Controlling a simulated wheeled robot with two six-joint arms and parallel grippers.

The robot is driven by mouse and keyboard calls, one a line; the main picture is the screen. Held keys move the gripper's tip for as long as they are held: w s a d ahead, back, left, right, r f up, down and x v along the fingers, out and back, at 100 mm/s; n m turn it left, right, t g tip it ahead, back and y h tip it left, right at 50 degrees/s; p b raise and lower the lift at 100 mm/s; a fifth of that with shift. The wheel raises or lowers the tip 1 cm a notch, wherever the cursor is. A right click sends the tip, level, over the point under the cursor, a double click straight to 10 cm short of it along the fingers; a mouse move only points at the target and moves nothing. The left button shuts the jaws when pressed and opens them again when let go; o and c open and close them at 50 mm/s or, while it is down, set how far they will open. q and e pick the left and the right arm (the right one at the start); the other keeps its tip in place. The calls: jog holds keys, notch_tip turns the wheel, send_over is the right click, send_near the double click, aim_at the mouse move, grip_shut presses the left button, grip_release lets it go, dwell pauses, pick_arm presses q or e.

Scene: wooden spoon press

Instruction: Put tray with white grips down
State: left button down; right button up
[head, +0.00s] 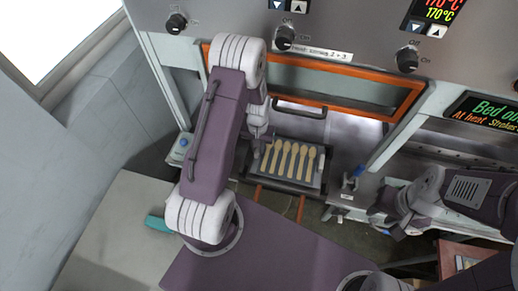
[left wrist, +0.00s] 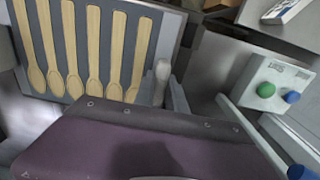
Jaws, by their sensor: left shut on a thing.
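The tray (head: 318,168) is a grey slab with a row of several wooden spoons (head: 291,160) on it. It lies at the dark press opening in the middle of the head view and also shows at the upper left of the left wrist view (left wrist: 165,45). A white grip (left wrist: 161,80) stands at the tray's near edge, by my left gripper's jaws. My left gripper (head: 261,146) is at the tray's left side, shut on the tray, with its fingertips mostly hidden by my arm. My right gripper (head: 387,222) is right of the tray, apart from it; its jaws are unclear.
An orange-framed window (head: 345,100) and black knobs (head: 284,38) are on the press front above the tray. Orange rails (head: 301,207) run below the tray. A box with green and blue buttons (left wrist: 277,90) is at the right of the left wrist view.

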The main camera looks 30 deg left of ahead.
pick_arm(q)
jog(key=shift+w+a+f, duration=0.1)
jog(key=shift+w+a, duration=0.05)
jog(key=shift+w, duration=0.55)
jog(key=shift+a, duration=0.1)
jog(key=f+b, duration=0.3)
jog(key=shift+s+f, duration=0.25)
jog(key=shift+f, duration=0.05)
jog(key=shift+w+r, duration=0.15)
jog(key=c, duration=1.8)
grip_release()
jog(key=o, duration=0.4)
jog(key=shift+o, duration=0.2)
